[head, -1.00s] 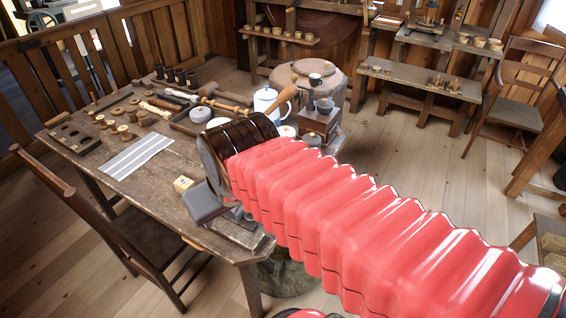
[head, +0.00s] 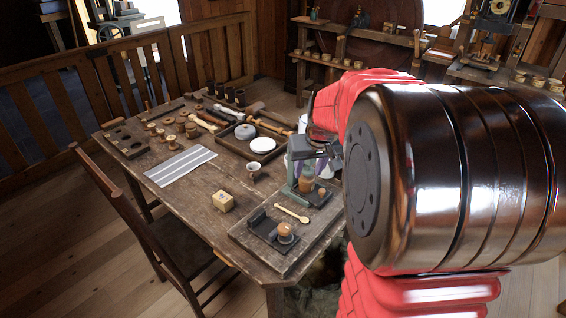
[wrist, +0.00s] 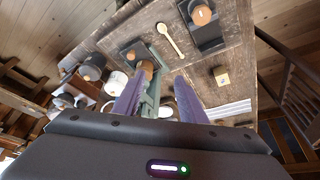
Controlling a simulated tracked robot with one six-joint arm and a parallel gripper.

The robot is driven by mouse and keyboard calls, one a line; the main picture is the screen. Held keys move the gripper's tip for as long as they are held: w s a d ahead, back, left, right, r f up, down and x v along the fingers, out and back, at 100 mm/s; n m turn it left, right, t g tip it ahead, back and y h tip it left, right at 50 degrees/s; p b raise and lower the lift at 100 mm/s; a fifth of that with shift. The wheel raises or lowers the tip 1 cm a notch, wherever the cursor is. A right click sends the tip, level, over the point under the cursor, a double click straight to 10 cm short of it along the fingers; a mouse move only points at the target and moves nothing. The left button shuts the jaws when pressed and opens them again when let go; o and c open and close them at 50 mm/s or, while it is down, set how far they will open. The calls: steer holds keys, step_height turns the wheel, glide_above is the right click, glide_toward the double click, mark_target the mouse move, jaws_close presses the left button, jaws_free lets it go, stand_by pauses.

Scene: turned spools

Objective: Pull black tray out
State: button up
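A small black tray-like holder (head: 263,226) with a raised back sits on a wooden board near the table's front corner, a small turned wooden piece on it. It also shows in the wrist view (wrist: 208,38). A larger dark rimmed tray (head: 232,146) holds a grey round item and a white dish further back. I cannot tell which one is the task's tray. My gripper (head: 311,170), with two purple fingers, is above the board by a green stand (head: 290,194), right of and behind the small holder. In the wrist view its fingers (wrist: 160,80) are apart, with no tray between them.
A wooden spoon (head: 292,213) lies beside the small holder. A yellowish block (head: 223,201) and a cup (head: 254,169) stand to the left. A striped sheet (head: 180,165) and several wooden spools lie farther left. My arm hides the table's right side.

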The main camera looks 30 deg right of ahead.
steer(key=m, duration=0.1)
glide_toward(322, 190)
steer(key=v, duration=0.6)
steer(key=shift+w+a+g, duration=0.2)
steer(key=shift+w+g, duration=0.05)
steer(key=shift+g, duration=0.05)
steer(key=shift+f, duration=0.2)
steer(key=shift+x, duration=6.75)
steer(key=shift+w+d, duration=0.1)
steer(key=shift+d, duration=0.05)
steer(key=shift+c, duration=0.4)
jaws_close()
